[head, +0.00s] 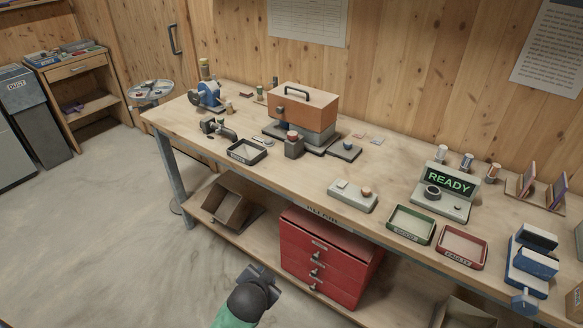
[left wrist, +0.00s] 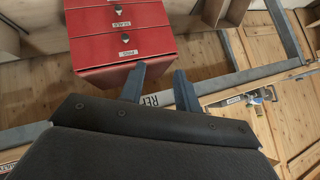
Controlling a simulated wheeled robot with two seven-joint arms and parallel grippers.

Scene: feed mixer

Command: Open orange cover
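The orange cover (head: 303,106) is a box-shaped lid with a black handle on top. It sits down on a grey base (head: 312,136) towards the back of the workbench in the head view, and looks closed. My left gripper (head: 264,275) is low in front of the bench, beside the red drawer chest and well away from the cover. In the left wrist view its two fingers (left wrist: 160,84) are apart with nothing between them, so it is open. The cover is not recognisable in that view. My right gripper is not in view.
The red drawer chest (head: 325,262) stands on the shelf under the workbench (head: 305,190). In front of the cover are a grey block with a red knob (head: 293,146) and a black tray (head: 247,151). A READY display (head: 446,183) stands further right. Open floor (head: 110,240) lies left.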

